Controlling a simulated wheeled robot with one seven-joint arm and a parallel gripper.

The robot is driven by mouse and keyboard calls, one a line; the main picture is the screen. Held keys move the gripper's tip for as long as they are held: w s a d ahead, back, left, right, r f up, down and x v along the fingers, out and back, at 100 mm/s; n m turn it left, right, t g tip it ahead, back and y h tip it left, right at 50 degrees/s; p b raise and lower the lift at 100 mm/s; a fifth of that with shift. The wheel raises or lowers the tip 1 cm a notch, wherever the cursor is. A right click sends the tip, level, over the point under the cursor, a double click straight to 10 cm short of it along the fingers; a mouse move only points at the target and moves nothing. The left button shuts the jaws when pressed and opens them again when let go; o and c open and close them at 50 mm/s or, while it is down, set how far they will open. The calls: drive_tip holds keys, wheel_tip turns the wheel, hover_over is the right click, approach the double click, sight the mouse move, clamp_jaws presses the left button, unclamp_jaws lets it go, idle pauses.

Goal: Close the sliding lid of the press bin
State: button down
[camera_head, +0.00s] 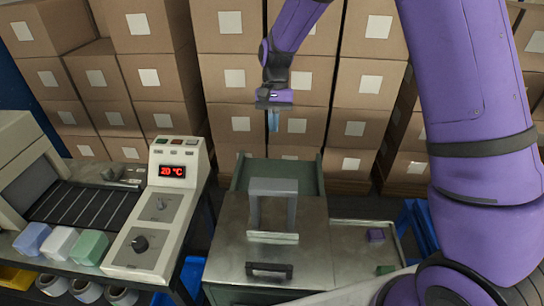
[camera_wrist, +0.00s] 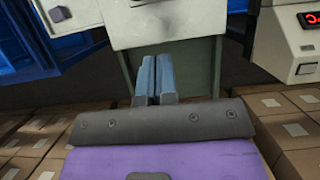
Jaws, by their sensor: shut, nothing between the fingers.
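The press bin is a green-walled box with a grey metal top in the middle of the head view. Its green walls (camera_head: 308,178) show at the back. The flat metal lid surface (camera_head: 225,240) covers the front part, with a black handle (camera_head: 268,270) near the front edge. A grey arch (camera_head: 286,207) stands on the top. My gripper (camera_head: 273,124) is shut and empty, with blue fingers pointing down, above and behind the bin, apart from the handle. In the wrist view, my closed fingers (camera_wrist: 156,62) appear in front of the green wall (camera_wrist: 190,75). How far the lid is open is unclear.
A control box (camera_head: 160,215) with a red display and a roller conveyor (camera_head: 85,205) stand left. Stacked cartons (camera_head: 225,65) fill the back. My arm crosses the right side.

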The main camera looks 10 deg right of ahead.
sight(271, 180)
drive_tip(key=s+a+f, duration=0.2)
drive_tip(key=s+f, duration=0.4)
drive_tip(key=f, duration=0.3)
drive_tip(key=shift+s+f, duration=0.2)
drive_tip(key=shift+s, duration=0.1)
drive_tip(key=shift+a, duration=0.1)
drive_tip(key=shift+s+a, duration=0.2)
drive_tip(key=shift+s, duration=0.4)
drive_tip(key=shift+s+a, duration=0.15)
drive_tip(key=shift+s, duration=0.4)
